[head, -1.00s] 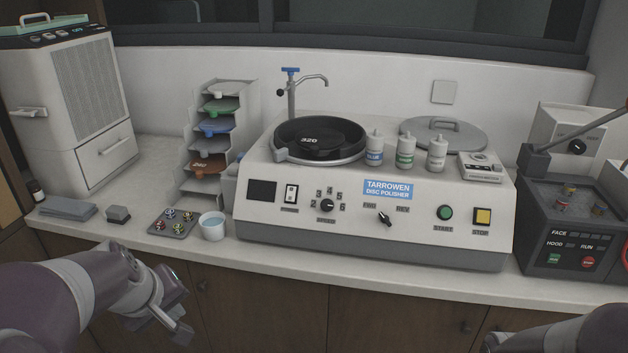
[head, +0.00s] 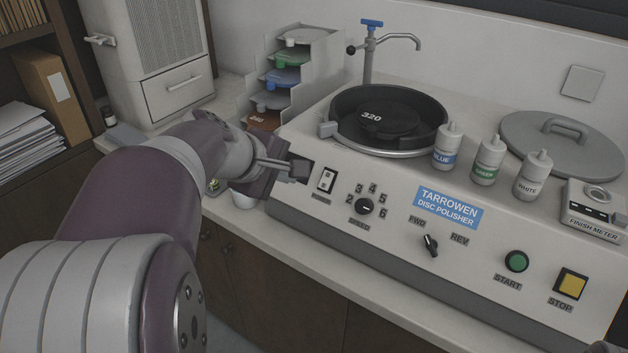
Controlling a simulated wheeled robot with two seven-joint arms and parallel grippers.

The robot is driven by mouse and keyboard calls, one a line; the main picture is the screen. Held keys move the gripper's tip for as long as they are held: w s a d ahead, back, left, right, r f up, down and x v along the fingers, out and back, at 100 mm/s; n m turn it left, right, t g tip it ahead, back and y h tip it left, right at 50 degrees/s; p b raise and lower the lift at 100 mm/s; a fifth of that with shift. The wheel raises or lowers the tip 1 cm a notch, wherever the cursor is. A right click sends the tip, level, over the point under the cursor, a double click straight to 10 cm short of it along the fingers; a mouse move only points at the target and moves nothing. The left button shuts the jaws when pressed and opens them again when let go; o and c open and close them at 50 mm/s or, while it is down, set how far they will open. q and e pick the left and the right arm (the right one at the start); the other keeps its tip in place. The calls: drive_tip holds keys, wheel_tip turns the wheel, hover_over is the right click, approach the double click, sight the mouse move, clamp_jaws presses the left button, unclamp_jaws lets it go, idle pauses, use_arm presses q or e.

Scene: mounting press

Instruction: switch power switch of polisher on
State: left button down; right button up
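The disc polisher (head: 395,250) is a pale machine with a sloped front panel and a blue label. A small gap shows between fingertips and switch. The finger spacing is hard to make out.
The speed knob (head: 364,206), direction knob (head: 431,245), green start button (head: 516,261) and yellow stop button (head: 570,284) sit right of the switch. Bottles, a lid (head: 560,145) and a finish meter (head: 594,209) stand on top. A cup (head: 243,201) is partly hidden behind my arm.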

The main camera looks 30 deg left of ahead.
sight(323, 187)
use_arm(q)
drive_tip(key=b+x, duration=0.2)
drive_tip(key=x, duration=1.1)
drive_tip(key=shift+w+d+f, duration=0.1)
drive_tip(key=shift+w+f, duration=0.15)
drive_tip(key=shift+f, duration=0.05)
drive_tip(key=shift+w+f, duration=0.1)
drive_tip(key=shift+f, duration=0.05)
drive_tip(key=shift+s+r, duration=0.25)
drive_tip(key=shift+s, duration=0.05)
drive_tip(key=shift+w, duration=0.25)
drive_tip(key=shift+r, duration=0.1)
drive_tip(key=shift+s+r+p, duration=0.1)
drive_tip(key=shift+r+p, duration=0.45)
drive_tip(key=shift+r, duration=0.1)
